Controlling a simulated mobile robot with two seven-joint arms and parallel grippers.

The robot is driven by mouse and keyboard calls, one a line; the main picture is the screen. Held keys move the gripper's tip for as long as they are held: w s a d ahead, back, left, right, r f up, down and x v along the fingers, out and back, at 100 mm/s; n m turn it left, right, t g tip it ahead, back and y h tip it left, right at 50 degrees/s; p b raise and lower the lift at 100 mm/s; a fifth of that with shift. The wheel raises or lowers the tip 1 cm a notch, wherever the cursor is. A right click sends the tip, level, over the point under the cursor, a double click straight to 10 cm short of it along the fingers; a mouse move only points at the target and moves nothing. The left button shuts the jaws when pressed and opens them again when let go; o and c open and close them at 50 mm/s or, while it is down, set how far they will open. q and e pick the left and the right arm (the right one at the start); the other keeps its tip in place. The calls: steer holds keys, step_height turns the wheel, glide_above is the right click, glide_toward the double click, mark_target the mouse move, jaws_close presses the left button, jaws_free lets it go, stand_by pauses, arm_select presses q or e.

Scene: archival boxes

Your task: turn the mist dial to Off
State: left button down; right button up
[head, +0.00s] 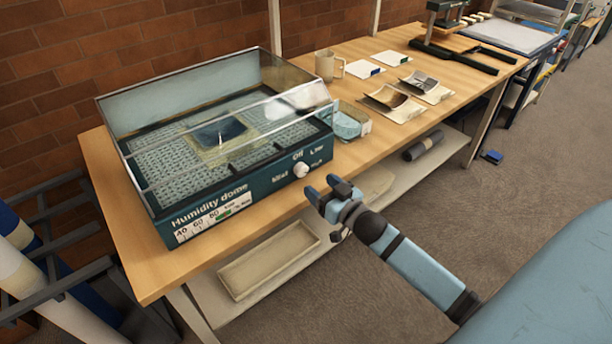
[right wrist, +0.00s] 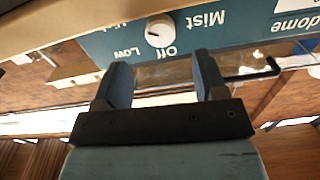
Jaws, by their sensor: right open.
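The mist dial (head: 301,170) is a round white knob on the dark teal front of the humidity dome (head: 255,180), beside the printed words Mist, Off and Low. In the right wrist view the panel appears upside down, and the dial (right wrist: 160,30) shows a short dark mark on the side of Low and a partly cut-off word. The mark is off the Off label; its exact setting is hard to tell. My right gripper (head: 322,188) is open and empty, just in front of the dial and apart from it. Its fingers (right wrist: 162,65) point at the panel. My left gripper is not in view.
The dome stands on a wooden table (head: 135,255) with a clear lid over it. A small clear tub (head: 350,122) sits right of it; a mug (head: 325,66), cards and prints lie behind. A shelf below holds a shallow tray (head: 268,262). Floor in front is clear.

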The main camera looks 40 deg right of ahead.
mark_target(304, 172)
steer(key=w, duration=0.6)
steer(key=shift+a, duration=0.3)
steer(key=shift+c, duration=0.5)
steer(key=c, duration=0.8)
steer(key=shift+c, duration=0.2)
